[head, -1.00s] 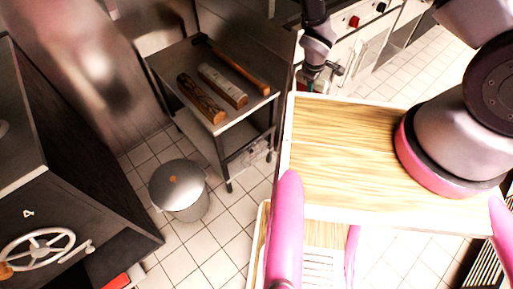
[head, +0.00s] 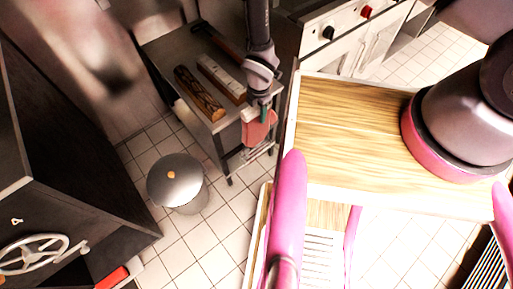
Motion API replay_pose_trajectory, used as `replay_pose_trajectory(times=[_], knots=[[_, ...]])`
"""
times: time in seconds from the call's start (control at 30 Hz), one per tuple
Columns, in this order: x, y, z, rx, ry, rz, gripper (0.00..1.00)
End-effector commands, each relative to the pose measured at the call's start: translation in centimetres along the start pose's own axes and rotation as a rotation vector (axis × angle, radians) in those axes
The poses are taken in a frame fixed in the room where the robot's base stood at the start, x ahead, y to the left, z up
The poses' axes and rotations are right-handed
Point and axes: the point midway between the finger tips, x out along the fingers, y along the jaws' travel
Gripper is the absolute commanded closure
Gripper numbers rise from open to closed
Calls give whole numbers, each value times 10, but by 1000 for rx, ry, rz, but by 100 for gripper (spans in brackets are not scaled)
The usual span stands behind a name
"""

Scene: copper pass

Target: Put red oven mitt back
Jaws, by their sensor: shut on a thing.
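My gripper (head: 262,107) is at the upper middle of the head view, in front of the right end of the steel side table. It is shut on the red oven mitt (head: 257,132), which hangs below the fingers. The mitt is partly covered by the gripper and small in view. It overlaps the table's front right corner in the picture; I cannot tell whether it touches the table.
The steel table (head: 168,55) holds a dark wooden block (head: 200,94), a pale block (head: 221,78) and a long-handled tool. A lidded bin (head: 177,180) stands on the tiled floor. A dark cabinet with a handwheel (head: 32,254) is left. My own wooden-topped body fills the right.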

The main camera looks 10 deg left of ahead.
Motion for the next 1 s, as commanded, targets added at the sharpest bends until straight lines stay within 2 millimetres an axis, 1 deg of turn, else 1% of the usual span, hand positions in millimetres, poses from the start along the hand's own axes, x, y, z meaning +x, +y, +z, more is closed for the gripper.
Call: replay_pose_trajectory(times=[0.23, 0.3, 0.47, 0.67, 0.73, 1.0], knots=[[43, -2, 1, 2, -1, -4, 100], [51, -2, 0, 2, -1, -2, 100], [62, -1, 0, 1, 0, -1, 100], [90, -2, 0, 2, 0, -1, 100], [94, -2, 0, 1, 0, -1, 100], [95, -2, 1, 1, -1, -1, 100]])
